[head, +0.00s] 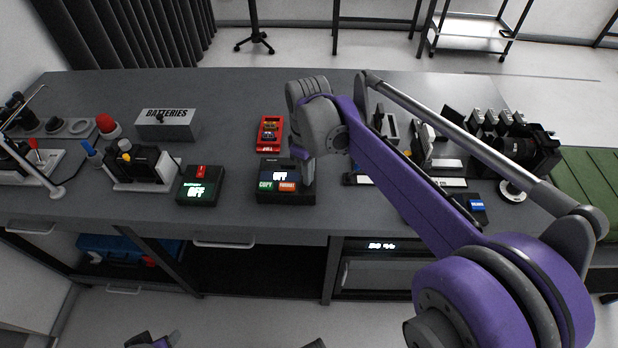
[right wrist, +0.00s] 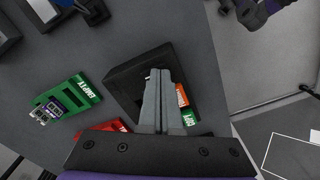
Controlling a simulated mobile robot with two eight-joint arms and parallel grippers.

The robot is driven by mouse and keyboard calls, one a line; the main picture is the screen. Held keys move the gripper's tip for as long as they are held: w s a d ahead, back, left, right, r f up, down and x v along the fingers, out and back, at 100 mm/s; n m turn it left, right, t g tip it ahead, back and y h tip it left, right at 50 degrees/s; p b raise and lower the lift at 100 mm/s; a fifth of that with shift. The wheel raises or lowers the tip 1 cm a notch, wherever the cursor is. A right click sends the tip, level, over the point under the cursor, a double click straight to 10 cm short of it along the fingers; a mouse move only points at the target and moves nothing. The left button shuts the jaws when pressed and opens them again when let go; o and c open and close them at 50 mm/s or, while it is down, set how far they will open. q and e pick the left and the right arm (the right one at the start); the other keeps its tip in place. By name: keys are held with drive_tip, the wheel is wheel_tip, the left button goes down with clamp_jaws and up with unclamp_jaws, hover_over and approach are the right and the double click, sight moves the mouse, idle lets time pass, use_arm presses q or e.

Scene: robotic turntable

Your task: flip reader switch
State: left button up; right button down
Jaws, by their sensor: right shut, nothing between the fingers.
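The reader is a black box (head: 268,195) near the table's front edge, with a lit display reading OFF and green COPY and orange FORMAT buttons. It also shows in the right wrist view (right wrist: 128,78). My right gripper (head: 308,183) is shut and empty, pointing down at the reader's right side in the head view. In the right wrist view its closed fingertips (right wrist: 158,76) are over the box. They cover much of its top, and the switch cannot be made out clearly. Whether the fingers touch the box cannot be told.
A red card tray (head: 270,121) lies behind the reader. A green EMPTY tray (right wrist: 72,97) shows in the right wrist view. A BATTERIES box (head: 166,125) stands farther back.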

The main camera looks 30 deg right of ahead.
wheel_tip(320, 180, up, 7)
drive_tip(key=p, duration=0.4)
drive_tip(key=shift+f, duration=0.2)
idle(0.4)
drive_tip(key=s+a+f+m+t, duration=0.2)
drive_tip(key=s+a+f+m, duration=0.1)
drive_tip(key=s, duration=0.4)
drive_tip(key=s+a+f+m+t+p, duration=0.1)
drive_tip(key=s+a+f+m+t, duration=0.1)
drive_tip(key=s+f, duration=0.3)
drive_tip(key=s+a+t, duration=0.1)
drive_tip(key=s, duration=0.2)
drive_tip(key=shift+s+a+m, duration=0.2)
drive_tip(key=shift+a+m, duration=0.2)
drive_tip(key=w+d+r+m+g, duration=0.2)
drive_tip(key=w+d+r+m, duration=0.1)
drive_tip(key=w+r, duration=0.4)
drive_tip(key=w+d+r+m+g+b, duration=0.1)
drive_tip(key=w+d+r+m+g, duration=0.2)
drive_tip(key=w+r, duration=0.5)
drive_tip(key=shift+w+d+r, duration=0.15)
drive_tip(key=shift+w+d, duration=0.75)
drive_tip(key=shift+w, duration=0.2)
